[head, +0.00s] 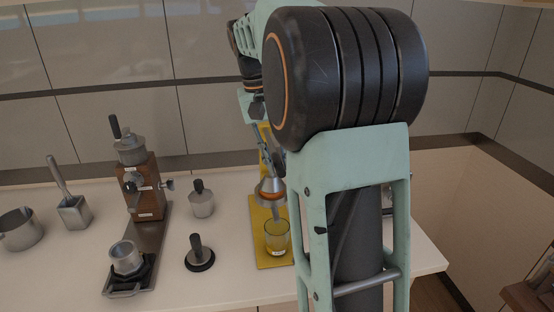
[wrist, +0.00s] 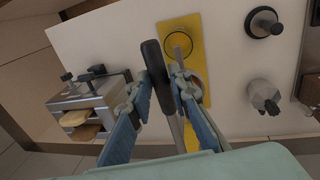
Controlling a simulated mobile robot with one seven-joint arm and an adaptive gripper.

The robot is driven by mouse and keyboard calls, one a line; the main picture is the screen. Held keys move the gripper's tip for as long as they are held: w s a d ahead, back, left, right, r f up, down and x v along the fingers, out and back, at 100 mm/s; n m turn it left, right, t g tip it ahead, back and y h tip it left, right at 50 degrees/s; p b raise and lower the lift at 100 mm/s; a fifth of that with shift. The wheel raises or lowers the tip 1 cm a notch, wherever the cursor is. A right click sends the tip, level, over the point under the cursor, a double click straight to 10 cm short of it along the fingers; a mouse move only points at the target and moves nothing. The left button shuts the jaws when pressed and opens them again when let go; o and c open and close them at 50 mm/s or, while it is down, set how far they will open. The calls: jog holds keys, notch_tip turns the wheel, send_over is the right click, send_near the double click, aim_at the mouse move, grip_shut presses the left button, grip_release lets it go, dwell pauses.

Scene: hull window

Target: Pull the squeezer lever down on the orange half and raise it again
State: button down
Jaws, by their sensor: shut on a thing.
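The squeezer has a yellow base (head: 257,226) and a metal cone (head: 270,187), with an orange-coloured rim showing under the cone. In the wrist view the yellow base (wrist: 208,48) lies beyond the fingers. My gripper (wrist: 162,88) is shut on the squeezer lever (wrist: 153,60), whose black grip stands between the blue-grey fingers. The orange half itself is mostly hidden.
A toaster (wrist: 88,105) holds bread. The front counter between tamper and squeezer is clear.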

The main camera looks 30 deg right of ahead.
jog(key=shift+s+f+t+b, duration=0.1)
jog(key=shift+f+t+b, duration=0.3)
jog(key=shift+f+b, duration=0.65)
jog(key=shift+r, duration=0.15)
jog(key=c, duration=1.8)
grip_release()
jog(key=shift+o, duration=0.2)
jog(key=shift+r, duration=0.15)
notch_tip(320, 180, up, 12)
jog(key=a, duration=0.2)
jog(key=shift+s+a+f, duration=0.15)
jog(key=shift+a+f, duration=0.1)
jog(key=shift+a, duration=0.05)
jog(key=shift+c, duration=0.2)
